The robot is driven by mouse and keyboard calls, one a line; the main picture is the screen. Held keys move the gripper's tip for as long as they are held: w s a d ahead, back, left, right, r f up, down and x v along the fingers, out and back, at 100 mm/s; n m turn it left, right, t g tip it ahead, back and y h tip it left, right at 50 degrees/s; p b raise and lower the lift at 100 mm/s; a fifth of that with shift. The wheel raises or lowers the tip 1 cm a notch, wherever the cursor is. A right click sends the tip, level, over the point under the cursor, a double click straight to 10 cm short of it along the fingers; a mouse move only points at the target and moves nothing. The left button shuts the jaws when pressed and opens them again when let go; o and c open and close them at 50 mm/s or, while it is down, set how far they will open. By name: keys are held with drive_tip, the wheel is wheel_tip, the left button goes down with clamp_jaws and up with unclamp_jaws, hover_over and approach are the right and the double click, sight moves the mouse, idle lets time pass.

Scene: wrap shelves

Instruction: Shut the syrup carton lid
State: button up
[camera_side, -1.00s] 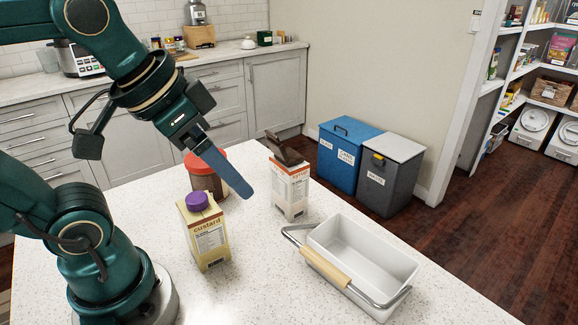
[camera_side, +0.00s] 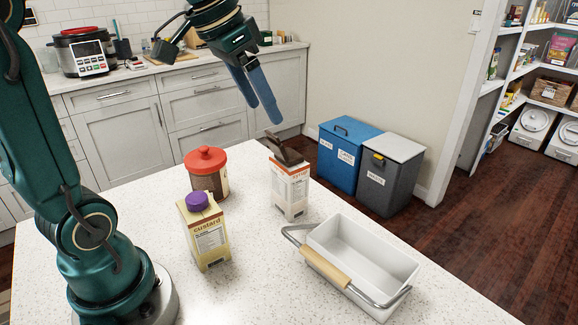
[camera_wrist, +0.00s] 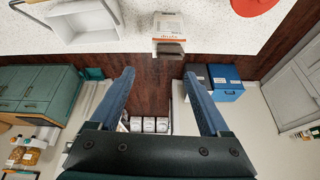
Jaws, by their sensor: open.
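The syrup carton (camera_side: 290,190) stands upright on the speckled white counter (camera_side: 130,215), white with an orange band. Its dark brown lid (camera_side: 285,152) stands tilted up at the top, so it looks open. My gripper (camera_side: 265,112) is open and empty, its two blue fingers above and slightly left of the lid, apart from it. In the wrist view, the carton (camera_wrist: 180,26) is at the top centre, beyond the tips of my open gripper (camera_wrist: 157,76). The lid (camera_wrist: 169,49) shows there as a small dark edge.
A custard carton (camera_side: 208,238) with a purple cap and a red-lidded jar (camera_side: 207,182) stand left of the syrup carton. A white tray (camera_side: 385,240) with a wooden-grip handle (camera_side: 326,268) lies front right. Blue (camera_side: 347,165) and grey (camera_side: 388,185) bins stand on the floor beyond the counter.

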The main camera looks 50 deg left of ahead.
sight(271, 134)
drive_tip(key=shift+n, duration=0.3)
drive_tip(key=shift+w+a+f, duration=0.3)
drive_tip(key=shift+w+f, duration=0.1)
drive_tip(key=shift+f, duration=0.55)
drive_tip(key=shift+w+a+f, duration=0.25)
drive_tip(key=shift+w+f, duration=0.15)
drive_tip(key=shift+f, duration=0.55)
drive_tip(key=shift+w+a+f, duration=0.3)
drive_tip(key=shift+w+f, duration=0.1)
drive_tip(key=shift+f, duration=0.55)
drive_tip(key=shift+c, duration=0.3)
clamp_jaws()
drive_tip(key=shift+w+r+g, duration=0.15)
drive_tip(key=shift+w+g, duration=0.45)
drive_tip(key=shift+g, duration=0.3)
drive_tip(key=shift+w+r+g, duration=0.1)
drive_tip(key=shift+w+g, duration=0.5)
drive_tip(key=shift+g, duration=0.3)
drive_tip(key=shift+w+g, duration=0.15)
drive_tip(key=shift+g, duration=0.15)
drive_tip(key=shift+w+g, duration=0.1)
drive_tip(key=shift+g, duration=0.2)
